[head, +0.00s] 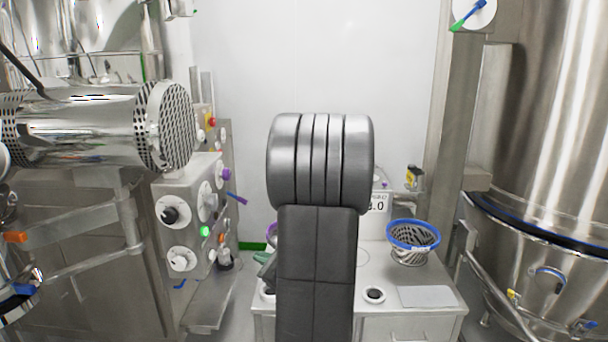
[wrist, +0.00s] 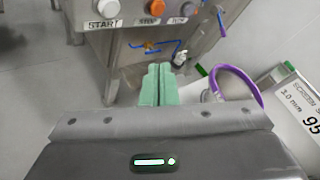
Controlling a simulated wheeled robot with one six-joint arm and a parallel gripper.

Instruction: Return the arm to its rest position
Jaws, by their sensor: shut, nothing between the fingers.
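My arm (head: 320,200) stands upright in the middle of the head view, its dark grey links raised in front of a small steel table (head: 385,285). In the wrist view my gripper (wrist: 157,82) shows two pale green fingers side by side, shut with nothing between them. They point toward the steel control cabinet (wrist: 125,50), with floor visible beyond. The arm hides most of the gripper in the head view; a greenish bit shows at its left edge.
A blue-rimmed mesh basket (head: 412,240), a small dark-centred cup (head: 374,295) and a flat grey plate (head: 427,297) are on the table. A purple ring (wrist: 236,84) lies near the fingers. A control panel (head: 190,205) stands left, a large steel vessel (head: 555,150) right.

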